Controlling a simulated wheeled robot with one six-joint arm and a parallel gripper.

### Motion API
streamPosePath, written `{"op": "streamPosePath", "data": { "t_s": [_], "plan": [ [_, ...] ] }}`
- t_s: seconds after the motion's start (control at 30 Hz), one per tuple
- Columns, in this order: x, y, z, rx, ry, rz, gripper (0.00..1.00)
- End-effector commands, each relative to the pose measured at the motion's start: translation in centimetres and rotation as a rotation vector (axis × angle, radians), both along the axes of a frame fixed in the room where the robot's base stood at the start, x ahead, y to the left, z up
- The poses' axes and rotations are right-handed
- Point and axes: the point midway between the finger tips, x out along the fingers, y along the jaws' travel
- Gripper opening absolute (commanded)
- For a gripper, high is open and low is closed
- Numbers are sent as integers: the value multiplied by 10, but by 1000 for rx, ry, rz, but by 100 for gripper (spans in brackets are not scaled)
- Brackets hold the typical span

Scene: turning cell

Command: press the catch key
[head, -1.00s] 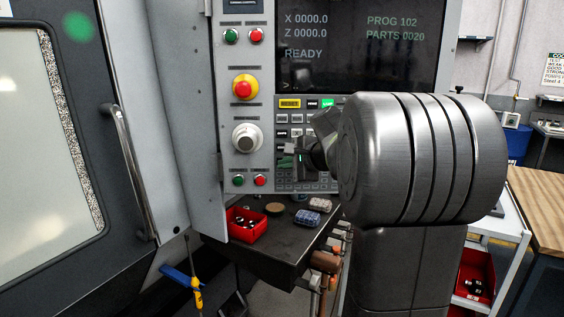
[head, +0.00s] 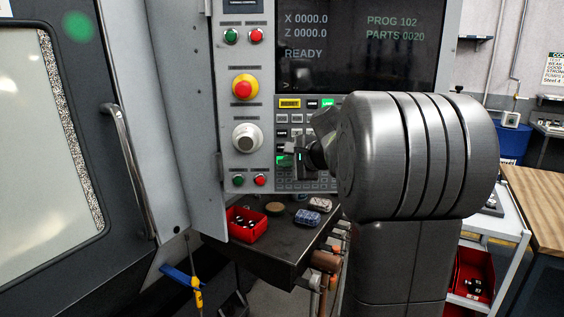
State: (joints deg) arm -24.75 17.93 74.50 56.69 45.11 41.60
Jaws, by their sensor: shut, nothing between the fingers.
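The control panel's keypad (head: 282,118) is below the screen, with rows of small keys. Their labels are too small to read, so I cannot tell for certain which one is the catch key. A green-lit key (head: 284,161) shows at the keypad's lower left, just left of my gripper. My gripper (head: 299,157) is shut and empty in front of the lower keypad. I cannot tell whether it touches the panel. My gripper and arm hide the keypad's middle and right parts.
The screen (head: 350,45) reads READY. A yellow-and-red stop button (head: 243,88) and a grey knob (head: 246,138) are left of the keypad. A dark shelf below holds a red bin (head: 246,226) and small blocks (head: 308,217). A machine door handle (head: 130,170) is at left.

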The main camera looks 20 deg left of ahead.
Motion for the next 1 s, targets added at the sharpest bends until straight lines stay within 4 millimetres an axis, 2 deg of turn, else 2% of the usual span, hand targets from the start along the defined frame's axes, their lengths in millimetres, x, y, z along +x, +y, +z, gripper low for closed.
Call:
{"op": "streamPosePath", "data": {
  "t_s": [0.4, 0.73, 1.0],
  "plan": [
    [-13, -7, 0, 0, 0, 0, 0],
    [-16, -7, 0, 0, 0, 0, 0],
    [-38, -18, -1, 0, -1, 0, 0]
  ]
}}
